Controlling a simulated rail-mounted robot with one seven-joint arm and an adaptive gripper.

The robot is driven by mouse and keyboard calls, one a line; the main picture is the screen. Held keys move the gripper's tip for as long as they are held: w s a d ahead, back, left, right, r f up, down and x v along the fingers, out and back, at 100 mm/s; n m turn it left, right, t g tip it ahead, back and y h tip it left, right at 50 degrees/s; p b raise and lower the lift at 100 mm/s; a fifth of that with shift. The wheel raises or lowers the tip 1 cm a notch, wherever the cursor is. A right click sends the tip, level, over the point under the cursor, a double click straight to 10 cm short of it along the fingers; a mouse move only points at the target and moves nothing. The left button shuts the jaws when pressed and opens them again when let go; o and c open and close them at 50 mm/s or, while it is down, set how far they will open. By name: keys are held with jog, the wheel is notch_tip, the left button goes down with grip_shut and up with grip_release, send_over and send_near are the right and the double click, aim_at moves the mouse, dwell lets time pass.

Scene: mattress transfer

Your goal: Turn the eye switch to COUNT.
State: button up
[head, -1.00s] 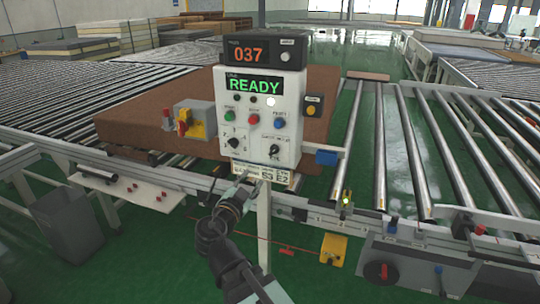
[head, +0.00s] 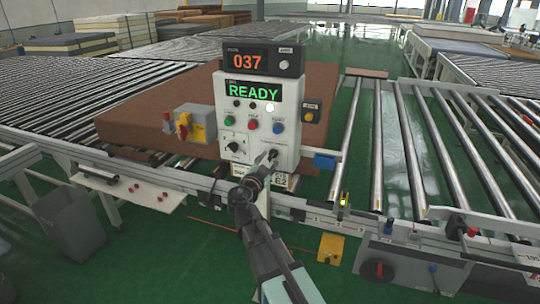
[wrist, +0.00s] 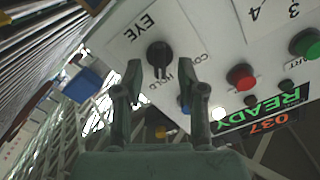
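The eye switch (wrist: 160,54) is a round black knob on the white control panel (wrist: 220,30), beside the printed word EYE. COUNT and HOLD are printed near it, partly covered by a finger. I cannot clearly tell which way the knob points. My gripper (wrist: 160,78) is open, with one fingertip on each side of the knob in the wrist view; contact cannot be made out. In the head view my gripper (head: 266,166) is at the panel's lower right, partly covering the eye switch (head: 272,154).
The panel shows a green READY display (head: 254,91) and an orange 037 display (head: 247,63) above. A second black selector (head: 232,147) sits to the left, below green, red and blue buttons. A blue box (head: 325,160) juts out at right. Roller conveyors and a brown mattress (head: 140,110) lie behind.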

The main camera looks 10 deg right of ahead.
jog(key=shift+x, duration=1.3)
jog(key=shift+c, duration=0.3)
grip_shut()
